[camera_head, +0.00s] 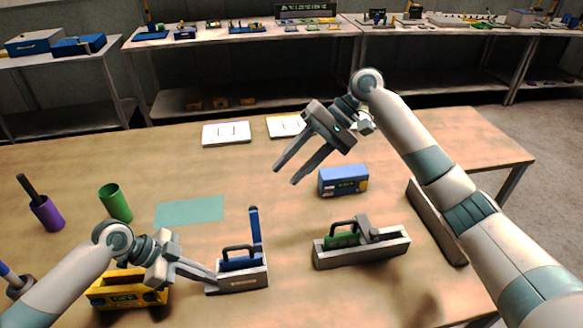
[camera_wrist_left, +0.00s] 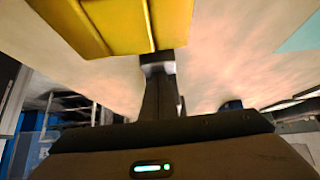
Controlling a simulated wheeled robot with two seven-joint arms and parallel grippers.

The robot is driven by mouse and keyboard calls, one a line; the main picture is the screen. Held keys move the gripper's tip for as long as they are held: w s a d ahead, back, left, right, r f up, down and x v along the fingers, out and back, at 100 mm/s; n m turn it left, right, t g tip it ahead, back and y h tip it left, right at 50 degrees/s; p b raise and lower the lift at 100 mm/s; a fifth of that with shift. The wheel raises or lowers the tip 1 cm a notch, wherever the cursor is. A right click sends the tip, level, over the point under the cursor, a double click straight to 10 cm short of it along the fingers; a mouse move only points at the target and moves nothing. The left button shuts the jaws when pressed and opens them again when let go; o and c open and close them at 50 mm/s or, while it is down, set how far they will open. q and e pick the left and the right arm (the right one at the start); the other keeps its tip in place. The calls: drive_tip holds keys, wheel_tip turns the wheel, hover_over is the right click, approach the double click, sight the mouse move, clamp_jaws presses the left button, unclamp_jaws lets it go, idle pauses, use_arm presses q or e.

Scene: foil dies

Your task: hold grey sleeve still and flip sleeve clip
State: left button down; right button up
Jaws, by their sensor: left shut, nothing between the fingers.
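A grey sleeve (camera_head: 238,284) at the front middle holds a blue block with a black handle (camera_head: 238,260). A blue clip arm (camera_head: 255,230) stands upright at its right end. A second, longer grey sleeve (camera_head: 362,255) to the right holds a green block (camera_head: 342,239), with a grey clip (camera_head: 366,229) beside the handle. My left gripper (camera_head: 213,278) is shut and empty, its tips at the left end of the first sleeve; contact cannot be told. Its fingers also show in the left wrist view (camera_wrist_left: 160,66). My right gripper (camera_head: 286,175) is open and empty above the table's middle.
A yellow box (camera_head: 125,290) lies under my left wrist and fills the top of the left wrist view (camera_wrist_left: 110,22). A blue box (camera_head: 343,181), green cup (camera_head: 115,203), purple holder (camera_head: 46,213) and teal mat (camera_head: 189,210) stand around. The table's centre is clear.

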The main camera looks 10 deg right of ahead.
use_arm(q)
drive_tip(key=shift+s+a+f, duration=0.1)
drive_tip(key=shift+s+f, duration=0.05)
drive_tip(key=shift+f, duration=0.05)
drive_tip(key=shift+w+r+p, duration=0.2)
drive_tip(key=shift+r+p, duration=0.45)
drive_tip(key=shift+r, duration=0.15)
drive_tip(key=shift+r+p, duration=2.05)
drive_tip(key=shift+r, duration=0.8)
drive_tip(key=shift+s+f, duration=0.1)
drive_tip(key=shift+s, duration=0.05)
